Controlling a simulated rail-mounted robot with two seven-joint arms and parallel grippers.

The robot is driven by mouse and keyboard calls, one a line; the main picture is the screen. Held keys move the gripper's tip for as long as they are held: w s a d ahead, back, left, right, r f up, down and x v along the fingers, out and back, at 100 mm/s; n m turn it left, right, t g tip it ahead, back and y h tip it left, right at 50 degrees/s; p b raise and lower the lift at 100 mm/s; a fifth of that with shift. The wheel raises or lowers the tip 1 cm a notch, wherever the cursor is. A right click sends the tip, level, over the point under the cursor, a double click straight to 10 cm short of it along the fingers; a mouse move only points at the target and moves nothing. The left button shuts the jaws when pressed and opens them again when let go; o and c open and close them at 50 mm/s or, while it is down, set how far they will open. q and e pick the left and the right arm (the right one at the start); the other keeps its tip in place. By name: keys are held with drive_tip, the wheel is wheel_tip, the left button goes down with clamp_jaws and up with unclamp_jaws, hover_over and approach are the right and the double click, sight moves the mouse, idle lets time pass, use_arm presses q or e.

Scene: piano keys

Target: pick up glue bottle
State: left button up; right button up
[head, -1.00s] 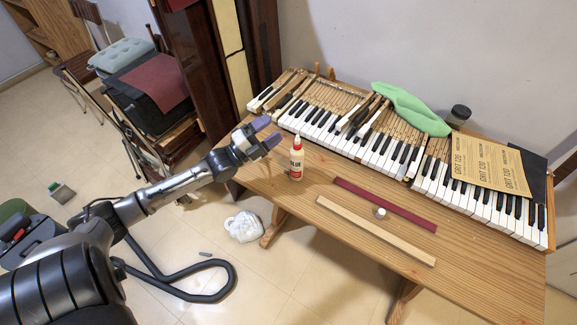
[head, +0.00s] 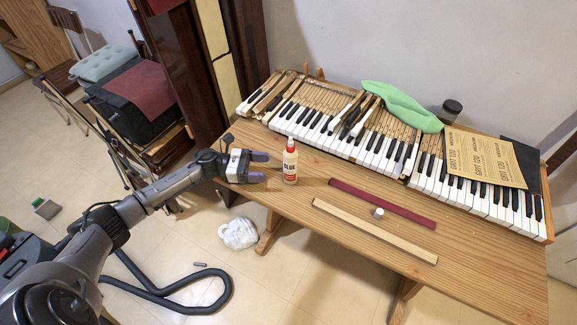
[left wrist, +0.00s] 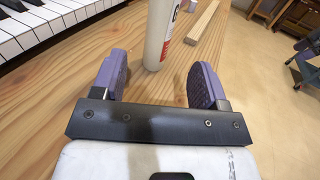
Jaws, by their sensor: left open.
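The glue bottle (head: 290,164) stands upright on the wooden table, cream-coloured with a red and white label and a pale nozzle. My left gripper (head: 268,167) is level with the bottle's lower half, just to its left in the head view, its two purple fingers pointing at it. In the left wrist view the bottle (left wrist: 161,32) stands ahead of the open fingers (left wrist: 157,82), roughly midway across the gap. Its top is cut off there. The jaws are empty, and the bottle appears to be just beyond the fingertips. My right gripper is not in view.
The piano keyboard (head: 375,149) runs along the table's back, with a green cloth (head: 401,107) and sandpaper sheets (head: 485,158) on it.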

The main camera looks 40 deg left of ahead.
sight(296, 169)
use_arm(q)
drive_tip(key=x, duration=0.5)
drive_tip(key=shift+w+d, duration=0.2)
drive_tip(key=shift+b+x, duration=0.35)
drive_tip(key=shift+x, duration=2.2)
drive_tip(key=shift+f, duration=0.2)
drive_tip(key=c, duration=1)
